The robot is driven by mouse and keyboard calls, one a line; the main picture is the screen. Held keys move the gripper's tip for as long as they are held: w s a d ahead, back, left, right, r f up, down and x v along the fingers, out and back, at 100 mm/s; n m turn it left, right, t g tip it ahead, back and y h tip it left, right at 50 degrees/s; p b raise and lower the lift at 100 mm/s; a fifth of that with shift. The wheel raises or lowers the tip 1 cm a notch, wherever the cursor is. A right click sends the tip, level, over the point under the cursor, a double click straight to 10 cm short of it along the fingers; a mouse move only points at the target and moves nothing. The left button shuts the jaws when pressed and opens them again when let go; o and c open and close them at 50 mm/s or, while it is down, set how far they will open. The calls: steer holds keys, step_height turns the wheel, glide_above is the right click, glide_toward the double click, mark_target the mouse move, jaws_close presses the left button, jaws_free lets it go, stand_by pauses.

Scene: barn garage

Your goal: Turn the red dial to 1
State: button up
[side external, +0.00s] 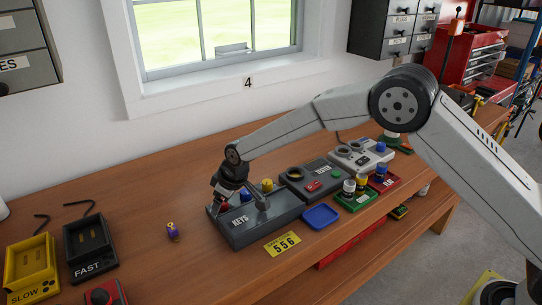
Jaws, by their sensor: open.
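A grey box labelled KEYS (247,229) sits on the wooden bench in the side external view. It carries a blue knob (245,195), a yellow knob (267,185) and a red dial (224,207) at its left end. My gripper (221,204) points down over the red dial, its jaws open and close around or just above it. I cannot tell whether they touch it. The gripper hides most of the dial, and its marks and setting are too small to read.
A dark grey box (297,184) with red and green buttons and a white box (346,163) stand to the right.

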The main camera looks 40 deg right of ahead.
steer(key=v, duration=0.7)
steer(key=shift+r, duration=0.25)
steer(key=shift+a, duration=0.1)
stand_by(0.4)
steer(key=m, duration=0.1)
steer(key=a+m+h, duration=0.1)
steer(key=m, duration=0.1)
steer(key=shift+s+a+f+g, duration=0.1)
steer(key=shift+f+g, duration=0.15)
steer(key=shift+g, duration=0.15)
steer(key=m, duration=0.2)
steer(key=a+m+h, duration=0.1)
steer(key=shift+f+m, duration=0.1)
steer(key=shift+m, duration=0.3)
steer(key=m, duration=0.1)
steer(key=m+h, duration=0.1)
steer(key=m, duration=0.1)
steer(key=shift+a+h, duration=0.3)
steer(key=shift+a, duration=0.1)
steer(key=shift+w+a+r+m+h, duration=0.15)
steer(key=shift+m+h, duration=0.2)
steer(key=shift+m, duration=0.55)
steer(key=shift+w+a+r+m+h, duration=0.1)
steer(key=shift+w+r+m+h, duration=0.2)
steer(key=shift+m, duration=0.6)
steer(key=shift+s+f, duration=0.15)
steer(key=shift+f, duration=0.1)
steer(key=shift+x, duration=3.8)
